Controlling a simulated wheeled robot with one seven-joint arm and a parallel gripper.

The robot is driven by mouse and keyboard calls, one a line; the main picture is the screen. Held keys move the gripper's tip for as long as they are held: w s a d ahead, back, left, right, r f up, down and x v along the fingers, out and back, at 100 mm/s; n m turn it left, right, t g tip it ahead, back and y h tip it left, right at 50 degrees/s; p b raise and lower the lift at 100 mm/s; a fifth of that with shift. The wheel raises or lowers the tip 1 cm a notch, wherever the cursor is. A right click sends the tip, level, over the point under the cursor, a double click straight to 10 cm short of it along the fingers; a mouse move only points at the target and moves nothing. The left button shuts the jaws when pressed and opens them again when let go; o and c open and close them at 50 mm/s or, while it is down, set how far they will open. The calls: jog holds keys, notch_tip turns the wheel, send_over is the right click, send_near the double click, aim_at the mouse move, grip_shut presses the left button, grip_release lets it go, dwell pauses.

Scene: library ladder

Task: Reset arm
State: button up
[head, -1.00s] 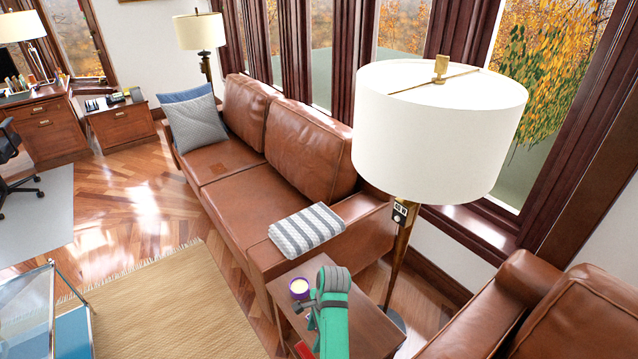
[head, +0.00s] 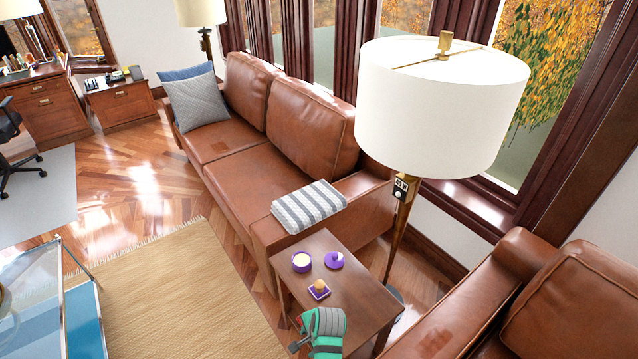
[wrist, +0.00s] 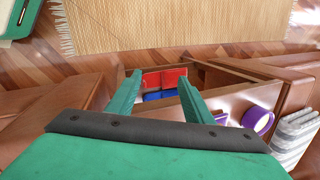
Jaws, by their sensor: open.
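My green arm (head: 324,330) shows at the bottom of the head view, in front of the near end of the small wooden side table (head: 340,285). In the wrist view my gripper (wrist: 161,80) has its two green fingers spread apart, with nothing between them. Beyond the fingertips is an open wooden compartment or drawer holding red (wrist: 168,78) and blue (wrist: 158,96) items. The fingers hide part of it. In the head view the fingertips are not visible.
On the side table are a purple candle (head: 301,261), a round purple object (head: 334,260) and a purple square piece with an orange knob (head: 319,289). A leather sofa (head: 235,155), an armchair (head: 500,300) and a floor lamp (head: 440,110) stand close around. A rug (head: 180,290) lies left.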

jog(key=s+n+t+h, duration=0.1)
jog(key=s+n+t, duration=0.45)
jog(key=s, duration=1.15)
jog(key=s+d+r+n+t, duration=0.1)
jog(key=s+r+n+t, duration=0.2)
jog(key=s+r, duration=0.5)
jog(key=s+d+r+n+t+h, duration=0.1)
jog(key=s+r+n+t, duration=0.3)
jog(key=r, duration=1.2)
jog(key=s+d, duration=0.1)
jog(key=s, duration=0.2)
jog(key=shift+s+r, duration=0.25)
jog(key=shift+s, duration=0.1)
jog(key=shift+n+t, duration=0.25)
jog(key=shift+c, duration=0.6)
